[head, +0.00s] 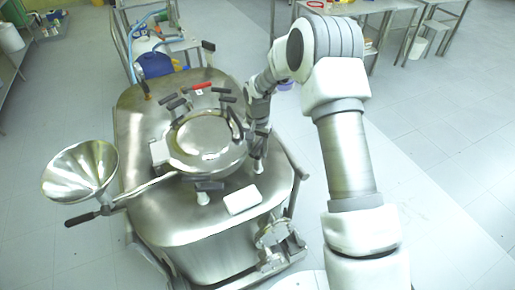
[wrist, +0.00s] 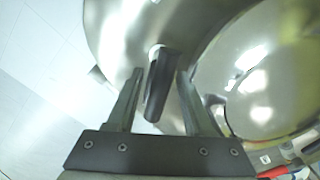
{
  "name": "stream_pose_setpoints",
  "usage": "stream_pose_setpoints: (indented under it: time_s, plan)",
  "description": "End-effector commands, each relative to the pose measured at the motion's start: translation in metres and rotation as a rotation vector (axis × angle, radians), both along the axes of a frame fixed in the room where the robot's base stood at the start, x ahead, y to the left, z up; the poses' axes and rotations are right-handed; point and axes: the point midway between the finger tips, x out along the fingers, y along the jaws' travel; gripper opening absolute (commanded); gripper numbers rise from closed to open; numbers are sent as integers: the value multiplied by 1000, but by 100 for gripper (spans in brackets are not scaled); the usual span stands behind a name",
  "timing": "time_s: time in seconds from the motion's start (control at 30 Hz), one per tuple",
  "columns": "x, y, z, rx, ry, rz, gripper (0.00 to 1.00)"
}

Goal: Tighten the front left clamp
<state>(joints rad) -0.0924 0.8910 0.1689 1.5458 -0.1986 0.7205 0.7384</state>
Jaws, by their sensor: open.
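The reactor's round steel lid (head: 207,138) has several black-handled clamps around its rim. One clamp (head: 205,188) is at the near edge of the lid in the head view. My gripper (head: 258,152) is low at the right side of the lid. In the wrist view my gripper (wrist: 160,82) is open, with a dark clamp handle (wrist: 158,88) between its two fingers. A gap shows on both sides of the handle, so the fingers do not grip it. Which clamp the task calls front left is not clear from the pictures.
A steel funnel (head: 80,170) stands out at the left of the vessel (head: 150,215). A white flat box (head: 242,199) lies on the vessel's near top. A red handle (head: 197,86) is at the lid's far side.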

Motion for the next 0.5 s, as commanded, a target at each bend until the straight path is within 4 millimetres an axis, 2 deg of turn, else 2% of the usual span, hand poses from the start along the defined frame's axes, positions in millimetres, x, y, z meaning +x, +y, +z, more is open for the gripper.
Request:
stream_pose_setpoints:
  time_s: [0.07,0.33,0.5]
  plan:
    - [0,0,0,0,0,0,48]
    - [0,0,0,0,0,0,0]
    - [0,0,0,0,0,2,0]
